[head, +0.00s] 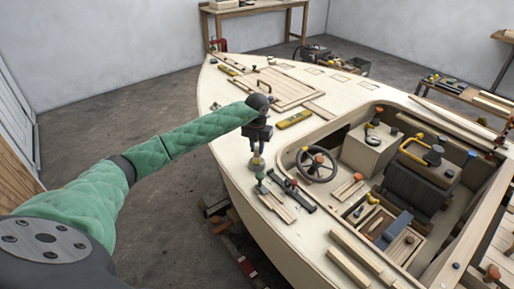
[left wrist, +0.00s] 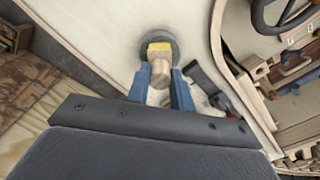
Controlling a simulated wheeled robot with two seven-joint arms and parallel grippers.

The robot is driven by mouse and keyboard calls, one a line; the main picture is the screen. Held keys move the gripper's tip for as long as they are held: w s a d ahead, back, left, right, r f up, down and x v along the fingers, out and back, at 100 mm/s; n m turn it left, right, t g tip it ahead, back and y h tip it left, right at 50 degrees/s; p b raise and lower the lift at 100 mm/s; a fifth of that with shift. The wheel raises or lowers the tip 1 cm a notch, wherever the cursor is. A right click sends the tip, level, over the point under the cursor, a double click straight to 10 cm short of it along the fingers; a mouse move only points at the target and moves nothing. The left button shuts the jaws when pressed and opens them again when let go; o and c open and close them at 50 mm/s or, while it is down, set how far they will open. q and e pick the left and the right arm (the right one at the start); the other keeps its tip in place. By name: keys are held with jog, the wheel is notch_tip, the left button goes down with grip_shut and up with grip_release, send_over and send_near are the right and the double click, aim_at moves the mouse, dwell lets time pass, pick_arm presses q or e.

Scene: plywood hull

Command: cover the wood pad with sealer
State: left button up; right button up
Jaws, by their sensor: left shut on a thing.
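My left gripper (head: 257,154) points down over the near left side of the hull's deck (head: 232,150). In the left wrist view its two blue fingers (left wrist: 162,97) are shut on a wooden handle of a brush-like tool (left wrist: 160,70). The tool has a yellow part (left wrist: 159,47) at its far end. A dark round shape shows around that end; I cannot tell whether it is a pot or part of the tool. Several thin-outlined pale rectangles (head: 313,71) lie on the far deck; I cannot tell which, if any, is the wood pad. My right gripper is not in view.
A dark clamp-like tool (head: 291,190) and wood strips (head: 277,207) lie just right of the gripper. The open cockpit with a steering wheel (head: 317,164) is further right. A yellow level (head: 294,119) and a large plywood panel (head: 271,87) lie on the deck beyond.

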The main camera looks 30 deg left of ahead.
aim_at(257, 148)
pick_arm(q)
jog(key=shift+r+p, duration=1.1)
jog(key=shift+r, duration=2.35)
